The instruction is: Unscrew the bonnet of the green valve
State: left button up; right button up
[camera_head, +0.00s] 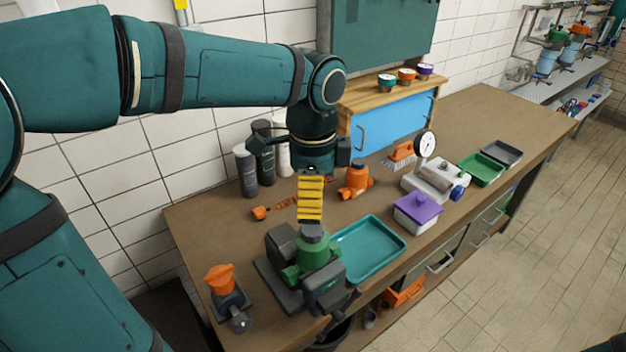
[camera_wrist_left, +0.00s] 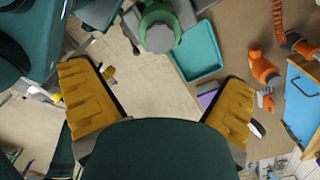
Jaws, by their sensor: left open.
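The green valve (camera_head: 318,250) is held upright in a dark grey vise (camera_head: 283,240) near the front left of the workbench. Its grey bonnet top (camera_head: 313,233) faces up. In the wrist view the bonnet top (camera_wrist_left: 161,38) and part of the green body (camera_wrist_left: 157,13) show at the top, beyond the fingers. My left gripper (camera_head: 310,214) points down just above the bonnet in the head view, with yellow ribbed finger pads. In the wrist view the left gripper (camera_wrist_left: 157,82) is wide open and empty. My right gripper is not in view.
A teal tray (camera_head: 398,246) lies right of the vise. An orange-topped valve (camera_head: 221,279) stands at the left front. Dark bottles (camera_head: 245,171) stand by the wall.

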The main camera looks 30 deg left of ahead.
aim_at(313, 241)
pick_arm(q)
notch_tip(313, 241, down, 13)
jog(key=shift+r+b, duration=0.2)
jog(key=shift+b, duration=0.9)
